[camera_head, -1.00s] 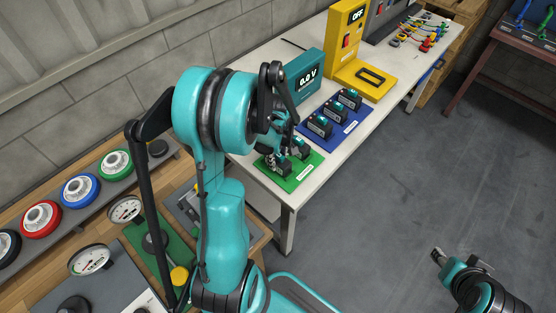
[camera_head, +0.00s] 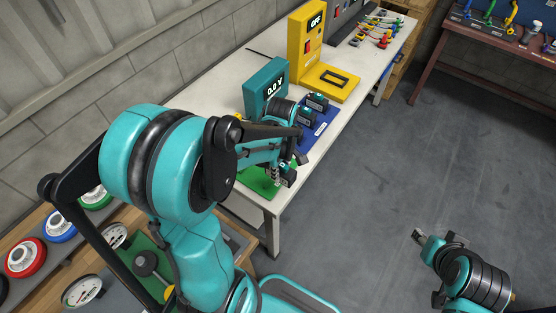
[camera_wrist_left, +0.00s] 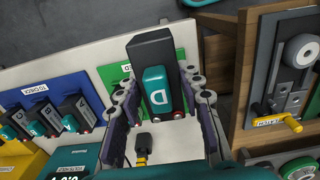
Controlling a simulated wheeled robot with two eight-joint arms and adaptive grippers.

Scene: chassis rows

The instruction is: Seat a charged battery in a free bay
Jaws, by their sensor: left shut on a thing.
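In the left wrist view a black battery with a teal front marked "D" (camera_wrist_left: 156,88) lies between the fingers of my left gripper (camera_wrist_left: 160,112), which is shut on it. In the head view my left gripper (camera_head: 283,168) is over the front end of the white bench, largely hidden by my arm. The green mat (camera_head: 257,182) is partly covered there. Other batteries (camera_head: 317,102) stand on the blue mat (camera_head: 322,127); the left wrist view shows several lettered ones (camera_wrist_left: 75,110). My right gripper (camera_head: 420,238) is over the floor at lower right; its jaws are unclear.
A teal meter reading 0.0 V (camera_head: 267,88) stands behind the blue mat. A yellow unit showing OFF (camera_head: 308,38) has a dark rectangular frame on its base (camera_head: 335,78). Coloured leads (camera_head: 383,25) lie at the far end. Floor right of the bench is clear.

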